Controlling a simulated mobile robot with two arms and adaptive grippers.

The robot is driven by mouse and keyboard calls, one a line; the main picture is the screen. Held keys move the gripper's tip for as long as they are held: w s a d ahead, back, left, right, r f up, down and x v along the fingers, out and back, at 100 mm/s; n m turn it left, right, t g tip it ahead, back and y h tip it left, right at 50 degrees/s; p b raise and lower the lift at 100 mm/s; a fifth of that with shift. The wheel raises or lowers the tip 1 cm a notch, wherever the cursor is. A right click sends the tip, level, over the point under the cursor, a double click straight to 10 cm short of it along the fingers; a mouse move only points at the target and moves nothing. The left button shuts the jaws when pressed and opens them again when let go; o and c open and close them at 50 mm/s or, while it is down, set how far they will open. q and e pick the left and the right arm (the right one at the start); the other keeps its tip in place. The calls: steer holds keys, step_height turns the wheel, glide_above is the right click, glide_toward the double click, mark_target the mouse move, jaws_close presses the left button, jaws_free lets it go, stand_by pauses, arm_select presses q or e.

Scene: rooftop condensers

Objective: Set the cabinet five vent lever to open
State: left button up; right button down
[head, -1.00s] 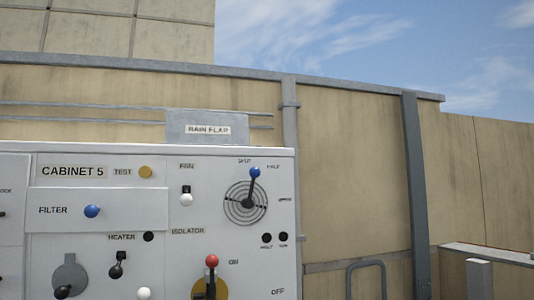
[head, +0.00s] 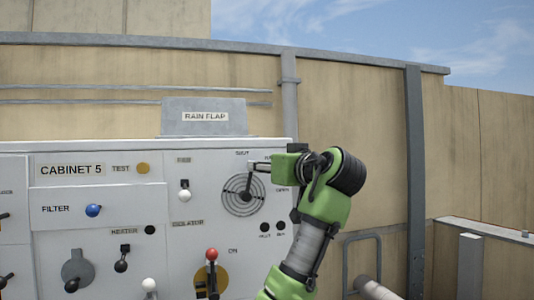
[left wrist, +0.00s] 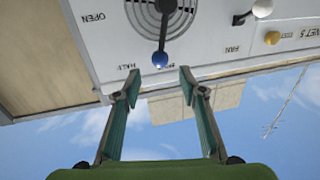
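The vent lever is a dark handle (head: 248,184) on a round slotted grille (head: 238,205) at the right of the CABINET 5 panel. It stands near upright, its blue knob (left wrist: 160,60) by the SHUT label. HALF and OPEN follow towards the right in the head view. My left gripper (head: 258,167) is at the top of the lever, hiding its knob in the head view. In the left wrist view, turned upside down, my left gripper (left wrist: 160,80) is open, with the knob just beyond and between its fingertips, apparently touching neither. My right gripper is not in view.
A red-knobbed isolator lever (head: 212,262), white fan switch (head: 184,192), blue filter knob (head: 93,210) and dark heater lever (head: 122,260) share the panel. A RAIN FLAP plate (head: 203,117) stands above. A grey post (head: 414,180) rises to the right.

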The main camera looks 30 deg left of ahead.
arm_select(q)
steer(key=p+x, duration=0.3)
steer(key=x, duration=0.4)
steer(key=shift+a+p, duration=0.3)
steer(key=shift+a, duration=0.05)
steer(key=shift+w+a, duration=0.2)
steer(key=shift+w+a+f, duration=0.1)
